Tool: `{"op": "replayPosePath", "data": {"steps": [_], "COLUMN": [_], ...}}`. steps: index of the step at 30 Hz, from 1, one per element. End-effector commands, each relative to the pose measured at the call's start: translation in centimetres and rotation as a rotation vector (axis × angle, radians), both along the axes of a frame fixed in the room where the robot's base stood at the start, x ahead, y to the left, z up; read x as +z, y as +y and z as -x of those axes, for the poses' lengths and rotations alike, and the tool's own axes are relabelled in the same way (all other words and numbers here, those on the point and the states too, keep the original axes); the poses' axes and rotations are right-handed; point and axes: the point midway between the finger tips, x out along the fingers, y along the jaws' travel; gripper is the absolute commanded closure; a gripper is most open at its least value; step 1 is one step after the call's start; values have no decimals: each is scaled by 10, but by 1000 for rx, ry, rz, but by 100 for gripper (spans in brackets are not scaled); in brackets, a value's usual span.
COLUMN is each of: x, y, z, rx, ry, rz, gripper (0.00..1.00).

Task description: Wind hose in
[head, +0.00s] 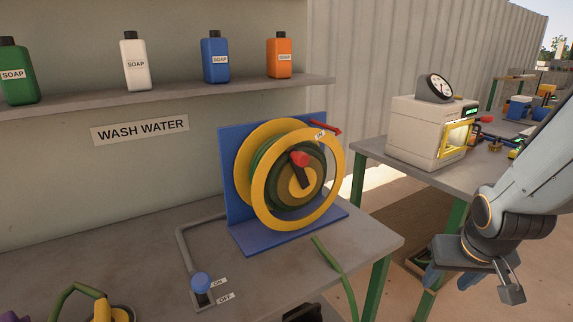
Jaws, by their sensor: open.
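The hose reel (244,170) has yellow rims on a blue stand and sits on the grey bench. Green hose (268,168) is wound on it. A crank handle with a red knob (299,158) is on its front face. A loose length of green hose (333,262) runs over the bench's front edge; its lower end is out of view. A blue valve knob (201,281) stands by ON and OFF labels. My gripper (470,290) is at the lower right, open and empty, in front of the bench's right end and well apart from the reel.
A shelf (180,90) with several soap bottles runs above the bench. A second table (380,152) at the right holds a cream machine (415,130) with a gauge. A yellow and green object (104,312) lies at the lower left. Open floor shows between the tables.

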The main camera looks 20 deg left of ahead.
Motion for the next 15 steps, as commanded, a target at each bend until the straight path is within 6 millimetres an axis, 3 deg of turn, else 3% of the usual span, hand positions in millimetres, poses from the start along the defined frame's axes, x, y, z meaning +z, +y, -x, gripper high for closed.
{"op": "replayPosePath", "data": {"steps": [1,3,7,10,15], "x": [0,12,45,76,122], "y": [17,46,115,174,251], "z": [-29,-67,-117,-134,-128], "rx": [50,123,273,393,562], "ry": [-97,-249,-515,-689,-890], "rz": [-10,-44,-157,-282,-502], "gripper": [52,52,52,52,52]}}
